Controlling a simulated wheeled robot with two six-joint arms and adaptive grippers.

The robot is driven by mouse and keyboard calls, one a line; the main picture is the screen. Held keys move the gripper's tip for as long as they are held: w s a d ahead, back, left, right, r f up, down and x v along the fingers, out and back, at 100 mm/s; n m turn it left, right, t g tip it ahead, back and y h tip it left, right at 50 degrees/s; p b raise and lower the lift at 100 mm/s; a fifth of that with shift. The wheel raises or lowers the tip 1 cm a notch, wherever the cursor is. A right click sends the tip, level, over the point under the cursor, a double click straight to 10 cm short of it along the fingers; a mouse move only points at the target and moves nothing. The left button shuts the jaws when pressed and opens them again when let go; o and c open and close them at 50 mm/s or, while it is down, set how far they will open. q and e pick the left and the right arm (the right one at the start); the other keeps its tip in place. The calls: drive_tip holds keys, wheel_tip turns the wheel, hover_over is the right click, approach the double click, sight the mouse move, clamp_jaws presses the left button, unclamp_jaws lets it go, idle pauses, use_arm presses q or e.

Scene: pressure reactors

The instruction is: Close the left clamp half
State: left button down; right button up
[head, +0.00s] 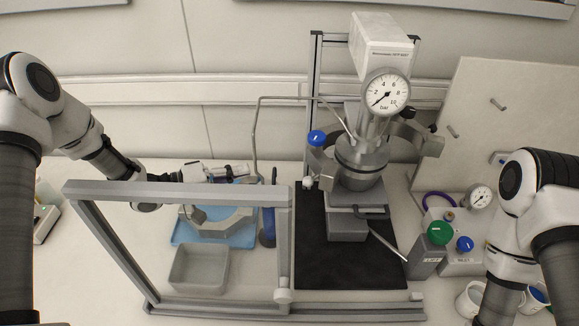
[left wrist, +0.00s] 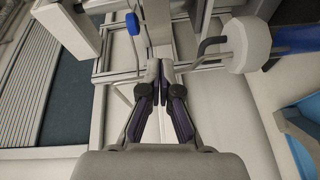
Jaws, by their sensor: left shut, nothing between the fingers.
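The pressure reactor (head: 361,165) stands right of centre in the head view, under a round gauge (head: 386,91). A grey curved part, apparently a clamp half (head: 322,162), shows at its left side and stands out from the vessel. A dark curved band (head: 408,135) shows at its right side. I cannot tell the exact angle of either part. My left gripper (head: 246,171) is left of the reactor, apart from it, above the blue tray. It is shut and empty; its closed fingers also show in the left wrist view (left wrist: 160,88). My right gripper is out of view.
A grey frame (head: 175,190) stands in front of the left work area. A bent metal tube (head: 254,130) rises between gripper and reactor. Green and blue knobs (head: 440,232) stand at right.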

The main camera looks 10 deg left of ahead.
sight(315, 170)
use_arm(q)
drive_tip(key=b+x, duration=0.2)
drive_tip(key=x, duration=0.1)
drive_tip(key=s+b+x, duration=0.1)
drive_tip(key=x, duration=0.1)
drive_tip(key=shift+w+d+f, duration=0.1)
drive_tip(key=shift+d+f, duration=0.1)
drive_tip(key=shift+d, duration=0.25)
drive_tip(key=d+b, duration=0.1)
drive_tip(key=d, duration=0.1)
drive_tip(key=d+b, duration=0.3)
drive_tip(key=d, duration=0.2)
drive_tip(key=shift+w+d+f+b, duration=0.15)
drive_tip(key=shift+w+f+b, duration=0.05)
drive_tip(key=shift+w+b, duration=0.15)
drive_tip(key=shift+w, duration=0.1)
